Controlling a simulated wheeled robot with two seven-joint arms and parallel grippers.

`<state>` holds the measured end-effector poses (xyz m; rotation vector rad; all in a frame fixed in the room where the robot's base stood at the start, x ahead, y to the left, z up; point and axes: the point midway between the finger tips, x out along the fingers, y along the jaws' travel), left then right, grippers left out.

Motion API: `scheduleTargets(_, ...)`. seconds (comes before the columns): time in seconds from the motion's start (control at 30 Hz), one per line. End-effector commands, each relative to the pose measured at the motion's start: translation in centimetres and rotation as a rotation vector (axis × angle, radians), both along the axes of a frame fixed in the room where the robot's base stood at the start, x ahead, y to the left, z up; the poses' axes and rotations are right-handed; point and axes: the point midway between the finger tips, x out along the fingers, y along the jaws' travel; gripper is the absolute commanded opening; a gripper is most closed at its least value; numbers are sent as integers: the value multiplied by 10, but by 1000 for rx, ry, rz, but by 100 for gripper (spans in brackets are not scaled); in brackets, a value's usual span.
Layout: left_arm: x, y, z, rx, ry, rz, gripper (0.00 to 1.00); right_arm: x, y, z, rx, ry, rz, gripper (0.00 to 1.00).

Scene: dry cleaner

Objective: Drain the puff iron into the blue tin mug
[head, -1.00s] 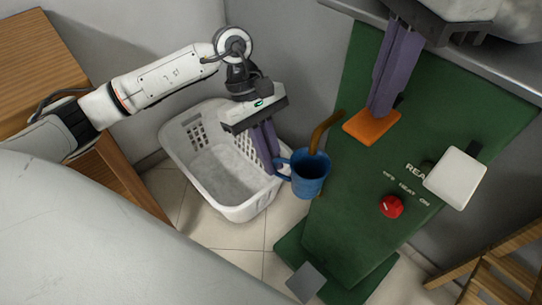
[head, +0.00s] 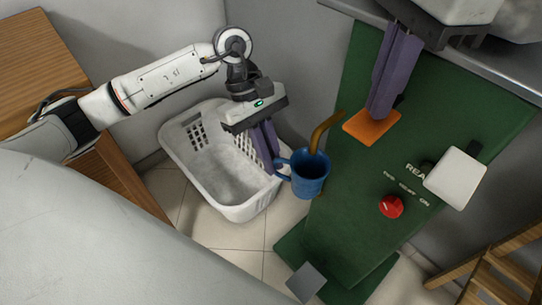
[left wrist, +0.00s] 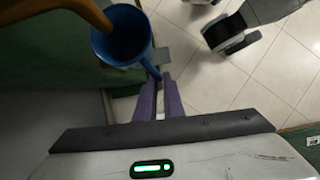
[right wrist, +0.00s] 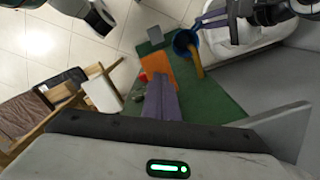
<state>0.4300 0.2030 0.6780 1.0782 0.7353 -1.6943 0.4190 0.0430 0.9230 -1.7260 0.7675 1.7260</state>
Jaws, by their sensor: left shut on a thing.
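The blue tin mug (head: 311,178) is upright beside the green machine, the puff iron (head: 355,205). My left gripper (head: 273,165) is shut on the mug's handle, and the handle also shows at the fingertips in the left wrist view (left wrist: 154,69). The brown curved spout (head: 322,130) ends over the mug's mouth. The mug's inside is dark and I cannot tell its contents. My right gripper (head: 380,114) has its fingers together, with the tips at the orange paddle (head: 362,131) on the machine. The paddle also shows beyond the fingers in the right wrist view (right wrist: 155,64).
A red knob (head: 391,206) and a white square pad (head: 456,178) are on the machine's right part. A grey plate (head: 306,282) is at its foot. A white laundry basket (head: 240,211) stands behind the mug. Wooden furniture (head: 38,60) is at left.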

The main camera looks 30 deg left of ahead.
Motion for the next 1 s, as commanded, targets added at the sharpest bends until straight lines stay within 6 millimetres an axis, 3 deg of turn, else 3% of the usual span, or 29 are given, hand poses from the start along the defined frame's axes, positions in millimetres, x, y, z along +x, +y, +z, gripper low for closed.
scheduleTargets(1.0,0,0,0,0,-1,0,0,0,0,-30,-1,3,0,0)
